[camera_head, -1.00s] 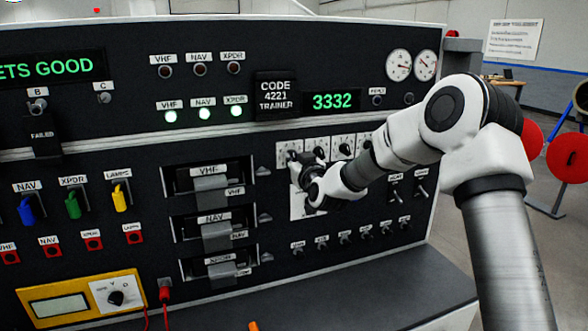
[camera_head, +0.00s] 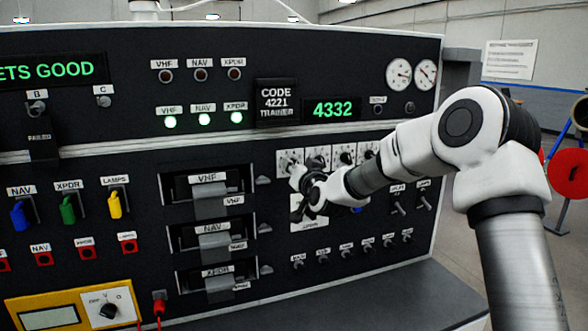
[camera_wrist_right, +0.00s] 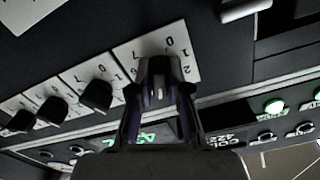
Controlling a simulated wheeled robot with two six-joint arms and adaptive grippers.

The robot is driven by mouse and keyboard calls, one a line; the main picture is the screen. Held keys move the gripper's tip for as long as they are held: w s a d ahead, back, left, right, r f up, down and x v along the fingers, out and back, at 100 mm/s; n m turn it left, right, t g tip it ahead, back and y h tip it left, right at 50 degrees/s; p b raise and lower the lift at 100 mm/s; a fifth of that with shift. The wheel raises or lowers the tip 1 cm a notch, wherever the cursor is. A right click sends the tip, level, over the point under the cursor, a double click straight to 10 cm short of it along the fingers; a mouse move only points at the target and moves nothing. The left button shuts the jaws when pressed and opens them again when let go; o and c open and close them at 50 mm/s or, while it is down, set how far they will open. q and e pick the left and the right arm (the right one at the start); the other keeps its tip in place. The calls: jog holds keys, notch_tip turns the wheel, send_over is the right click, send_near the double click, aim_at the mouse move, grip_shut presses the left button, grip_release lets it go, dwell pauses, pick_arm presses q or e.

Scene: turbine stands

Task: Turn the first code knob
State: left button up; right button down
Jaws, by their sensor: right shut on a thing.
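My right gripper (camera_head: 297,180) reaches the panel from the right. It is shut on the first code knob, at the left end of the row of white dial plates. In the right wrist view my fingers (camera_wrist_right: 160,72) close around that knob (camera_wrist_right: 153,45), mostly hiding it, in front of its numbered plate (camera_wrist_right: 183,58). The green code display (camera_head: 333,110) reads 4332. My left gripper is not in view.
Other black code knobs (camera_wrist_right: 97,95) sit close beside the held one. Small toggle switches (camera_head: 345,250) line the panel below my gripper, and drawer-like units with handles (camera_head: 210,190) stand to its left. A dark ledge (camera_head: 390,290) runs below the panel.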

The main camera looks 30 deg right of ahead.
jog(key=shift+r, duration=0.25)
jog(key=c, duration=1.1)
grip_release()
jog(key=shift+c, duration=0.2)
jog(key=shift+f, duration=0.1)
jog(key=shift+f, duration=0.1)
jog(key=v, duration=1.2)
jog(key=shift+d, duration=0.1)
